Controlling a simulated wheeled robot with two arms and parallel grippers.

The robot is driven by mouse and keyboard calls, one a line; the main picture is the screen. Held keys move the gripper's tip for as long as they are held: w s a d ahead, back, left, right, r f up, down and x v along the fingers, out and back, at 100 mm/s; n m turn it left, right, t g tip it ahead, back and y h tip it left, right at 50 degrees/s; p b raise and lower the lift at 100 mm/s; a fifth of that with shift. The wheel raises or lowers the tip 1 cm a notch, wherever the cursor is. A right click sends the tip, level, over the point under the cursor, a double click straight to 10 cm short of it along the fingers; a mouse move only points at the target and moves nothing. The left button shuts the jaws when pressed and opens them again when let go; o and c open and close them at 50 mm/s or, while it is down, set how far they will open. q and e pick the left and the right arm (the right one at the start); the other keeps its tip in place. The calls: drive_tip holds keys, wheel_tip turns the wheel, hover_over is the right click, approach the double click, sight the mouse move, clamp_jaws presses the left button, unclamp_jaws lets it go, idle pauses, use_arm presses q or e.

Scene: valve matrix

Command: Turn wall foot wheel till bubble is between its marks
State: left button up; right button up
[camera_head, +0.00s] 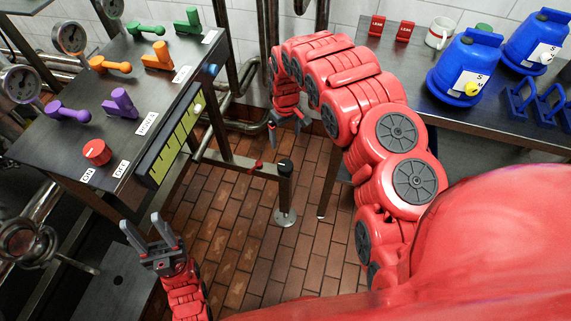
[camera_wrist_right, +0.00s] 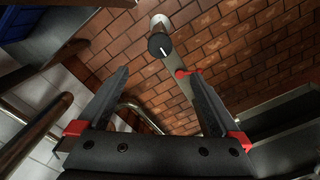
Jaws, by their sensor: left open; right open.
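A black round knob with a white line (camera_head: 285,167) tops a grey post standing on the tiled floor, right of the bench; it may be the foot wheel. It also shows in the right wrist view (camera_wrist_right: 160,44), beyond the fingertips. A yellow-green gauge strip with dark marks (camera_head: 172,138) is on the bench's right edge; I cannot make out a bubble for sure. My right gripper (camera_head: 285,122) is open and empty, above and behind the knob, apart from it; its fingers also show in the right wrist view (camera_wrist_right: 160,73). My left gripper (camera_head: 143,220) is open and empty near the bench's front.
The dark bench (camera_head: 130,60) carries green, orange and purple handles and a red knob (camera_head: 97,152). A small red part (camera_head: 258,165) sits on the bar beside the post. A side table (camera_head: 440,105) holds blue containers and a mug (camera_head: 440,32).

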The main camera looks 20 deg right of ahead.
hover_over(285, 165)
wheel_tip(285, 165, down, 11)
drive_tip(key=shift+s+r, duration=0.1)
wheel_tip(285, 165, down, 6)
drive_tip(key=b, duration=0.3)
drive_tip(key=shift+r, duration=0.25)
drive_tip(key=shift+f+b, duration=0.45)
drive_tip(key=shift+b, duration=0.1)
drive_tip(key=c, duration=1.3)
